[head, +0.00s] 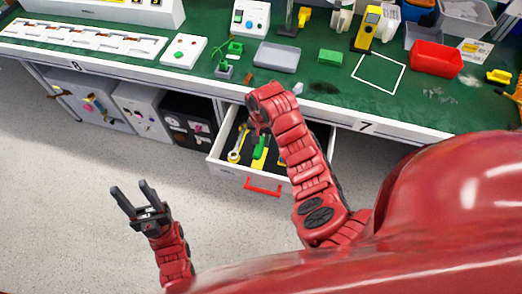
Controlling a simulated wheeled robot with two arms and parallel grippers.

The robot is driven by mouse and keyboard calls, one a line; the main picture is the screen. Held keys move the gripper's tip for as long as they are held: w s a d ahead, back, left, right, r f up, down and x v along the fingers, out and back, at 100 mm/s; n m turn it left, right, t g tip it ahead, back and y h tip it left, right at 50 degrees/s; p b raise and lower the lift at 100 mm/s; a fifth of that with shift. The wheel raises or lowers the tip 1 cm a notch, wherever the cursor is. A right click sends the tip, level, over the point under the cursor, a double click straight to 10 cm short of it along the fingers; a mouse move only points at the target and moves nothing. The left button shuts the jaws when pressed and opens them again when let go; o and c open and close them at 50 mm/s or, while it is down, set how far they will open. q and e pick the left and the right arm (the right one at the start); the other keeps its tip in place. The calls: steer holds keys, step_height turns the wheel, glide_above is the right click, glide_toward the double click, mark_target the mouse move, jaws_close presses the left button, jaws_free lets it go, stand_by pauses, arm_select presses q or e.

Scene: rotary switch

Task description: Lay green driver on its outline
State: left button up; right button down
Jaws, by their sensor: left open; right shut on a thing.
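The green driver (261,147) shows as a green handle in the open drawer (228,171). It is over or beside a yellow shape (257,165) on the dark drawer floor, which may be its outline; I cannot tell whether it touches the floor. My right gripper (262,129) points down into the drawer, shut on the driver's upper end; its fingertips are mostly hidden by my wrist. My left gripper (135,200) is open and empty, over the floor left of the drawer.
A yellow wrench-like tool (237,146) lies left of the driver in the drawer. The drawer has a red handle (262,187). Cabinets stand below left.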

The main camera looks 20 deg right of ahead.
steer(key=shift+f, duration=2.4)
steer(key=shift+f, duration=0.1)
steer(key=c, duration=0.5)
jaws_free()
